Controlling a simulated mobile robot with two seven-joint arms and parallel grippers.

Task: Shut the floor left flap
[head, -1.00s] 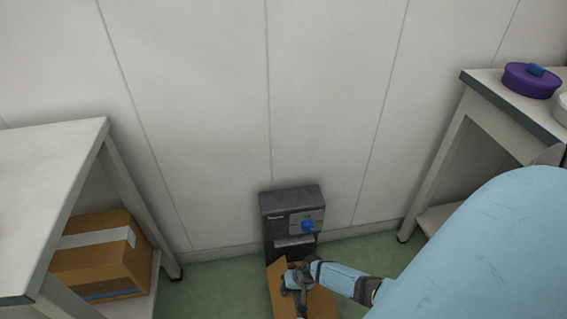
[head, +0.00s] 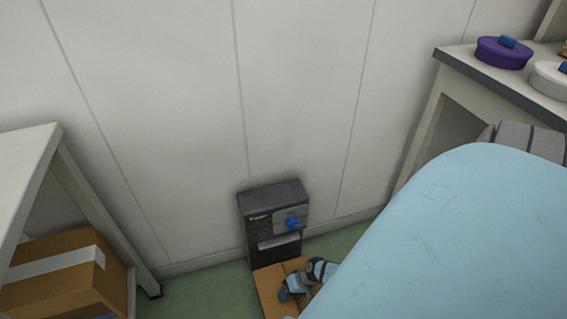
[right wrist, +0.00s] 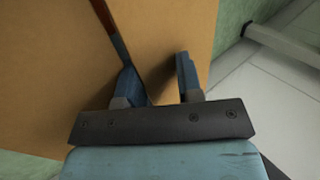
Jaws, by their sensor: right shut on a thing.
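A brown cardboard panel (head: 268,287) shows at the bottom of the head view, low in front of a dark machine; I take it for part of the floor box. My right gripper (head: 290,289) is over this cardboard, partly hidden by my own arm. In the right wrist view, its blue fingers (right wrist: 155,78) stand apart against a broad cardboard surface (right wrist: 50,80). A thin cardboard edge (right wrist: 108,25) runs down to the left finger. The grip is on a flap, but I cannot tell which one. The rest of the box is hidden. My left gripper is out of view.
The dark machine (head: 273,222) with a blue knob stands against the wall. A white table (head: 28,165) is at left, with a taped carton (head: 60,280) beneath. At right, a table (head: 500,90) holds a purple round container (head: 503,53) and a white one (head: 550,80). Green floor (head: 200,298) lies between.

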